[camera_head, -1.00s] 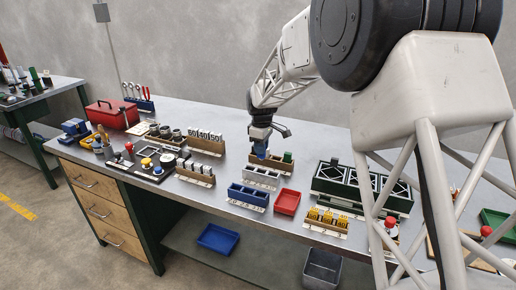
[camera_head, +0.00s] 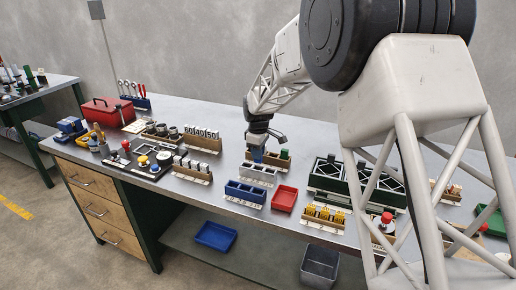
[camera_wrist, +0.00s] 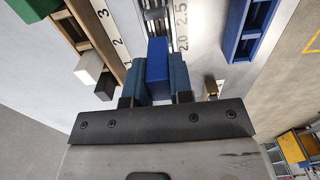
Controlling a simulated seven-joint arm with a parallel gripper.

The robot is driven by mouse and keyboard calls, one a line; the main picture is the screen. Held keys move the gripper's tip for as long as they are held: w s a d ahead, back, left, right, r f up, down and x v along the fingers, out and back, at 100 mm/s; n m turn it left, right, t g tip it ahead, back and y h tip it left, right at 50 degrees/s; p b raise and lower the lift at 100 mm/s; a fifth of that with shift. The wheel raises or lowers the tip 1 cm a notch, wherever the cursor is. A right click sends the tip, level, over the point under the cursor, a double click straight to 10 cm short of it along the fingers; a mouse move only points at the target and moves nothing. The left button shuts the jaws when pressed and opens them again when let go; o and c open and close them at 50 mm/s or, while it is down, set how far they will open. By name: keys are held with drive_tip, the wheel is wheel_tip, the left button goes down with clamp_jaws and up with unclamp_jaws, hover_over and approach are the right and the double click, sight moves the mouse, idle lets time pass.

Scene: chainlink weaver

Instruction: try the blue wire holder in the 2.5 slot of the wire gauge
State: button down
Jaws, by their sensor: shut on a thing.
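My gripper (camera_wrist: 157,82) is shut on the blue wire holder (camera_wrist: 157,58), a small upright blue block between its two blue-grey fingers. In the head view, my gripper (camera_head: 258,148) and the blue holder (camera_head: 257,156) are above the bench, just behind the grey wire gauge (camera_head: 258,175). In the wrist view, the gauge's dark slots (camera_wrist: 155,16) lie just beyond the holder, beside a white strip marked 2.0 and 2.5. The holder's end partly covers the gauge. I cannot tell whether the holder touches it or is in a slot.
A wooden rack (camera_wrist: 70,40) with white, black and green blocks stands close on one side of my gripper. A blue compartment bin (camera_head: 245,194) and a red tray (camera_head: 284,199) stand in front of the gauge. A green-black case (camera_head: 345,180) stands to the right.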

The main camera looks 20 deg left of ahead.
sight(258, 162)
drive_tip(key=shift+f, duration=1.8)
drive_tip(key=c, duration=0.9)
unclamp_jaws()
drive_tip(key=shift+r, duration=3.85)
